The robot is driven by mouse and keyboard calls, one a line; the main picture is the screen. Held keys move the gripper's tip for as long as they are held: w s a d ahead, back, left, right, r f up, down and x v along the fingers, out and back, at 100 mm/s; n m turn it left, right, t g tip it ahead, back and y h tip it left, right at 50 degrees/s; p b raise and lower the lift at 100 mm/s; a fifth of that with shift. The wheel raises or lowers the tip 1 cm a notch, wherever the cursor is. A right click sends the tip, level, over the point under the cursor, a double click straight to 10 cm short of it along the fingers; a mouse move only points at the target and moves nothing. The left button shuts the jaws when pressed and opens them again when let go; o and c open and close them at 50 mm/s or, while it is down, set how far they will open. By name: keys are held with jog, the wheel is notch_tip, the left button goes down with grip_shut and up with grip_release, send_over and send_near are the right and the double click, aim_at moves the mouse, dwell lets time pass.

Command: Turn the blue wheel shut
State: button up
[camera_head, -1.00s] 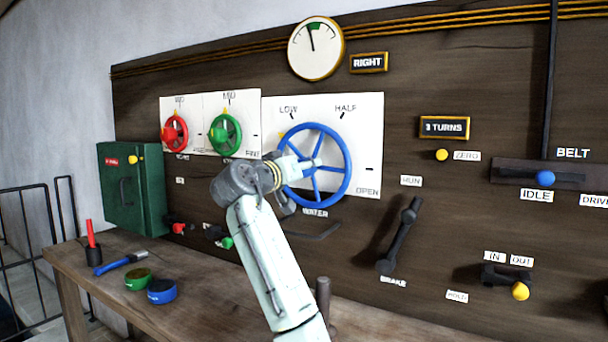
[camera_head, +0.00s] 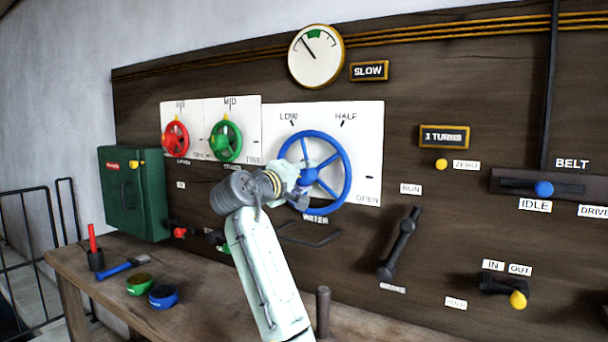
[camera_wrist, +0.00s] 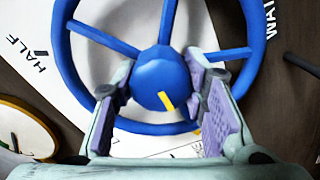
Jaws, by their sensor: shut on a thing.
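The blue wheel (camera_head: 348,172) is mounted on a white plate marked LOW, HALF and OPEN, with WATER below. My gripper (camera_head: 300,182) is at its middle, in front of the hub. In the wrist view my two fingers (camera_wrist: 158,85) straddle the round blue hub (camera_wrist: 155,75), which carries a yellow mark. The gripper is shut on the wheel at the hub, and the rim (camera_wrist: 68,45) and spokes spread behind the fingers. My gripper and wrist hide part of the wheel's lower left in the head view.
The gauge (camera_head: 316,56) needle points up and left, beside a SLOW sign (camera_head: 369,71). A counter (camera_head: 444,137) appears to read 1 TURNS. Red (camera_head: 175,139) and green (camera_head: 225,141) wheels are left. The brake lever (camera_head: 400,243) is right; a bench (camera_head: 75,270) stands below.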

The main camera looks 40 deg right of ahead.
dwell(0.5)
jog(key=o, duration=1.2)
jog(key=shift+c, duration=0.2)
jog(key=v, duration=1.2)
jog(key=shift+a, duration=0.1)
